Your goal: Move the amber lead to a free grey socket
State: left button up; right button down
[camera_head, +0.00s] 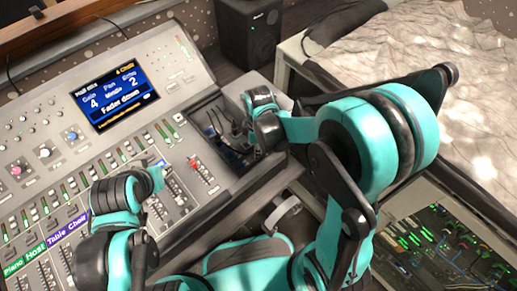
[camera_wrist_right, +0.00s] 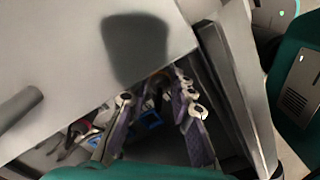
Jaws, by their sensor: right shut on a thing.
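My right gripper (camera_wrist_right: 160,90) reaches down into a dark recess at the console's right end. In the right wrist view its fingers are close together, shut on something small. A brownish-orange bit between the fingertips looks like the amber lead (camera_wrist_right: 157,78), but most of it is hidden. In the head view my right arm covers these fingertips. The grey sockets cannot be made out. My left gripper (camera_head: 158,168) is over the faders at the console's right part; its jaw state is unclear.
The mixing console (camera_head: 120,140) has a blue screen (camera_head: 113,98) and rows of faders. Dark cables (camera_head: 218,128) lie in the recess (camera_head: 208,158). A black speaker (camera_head: 250,35) stands behind. An open rack with wiring (camera_head: 425,245) is at lower right.

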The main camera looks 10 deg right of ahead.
jog(key=shift+s+f, duration=0.1)
jog(key=shift+f, duration=0.15)
dwell(0.7)
jog(key=c, duration=1.3)
grip_release()
jog(key=shift+o, duration=0.2)
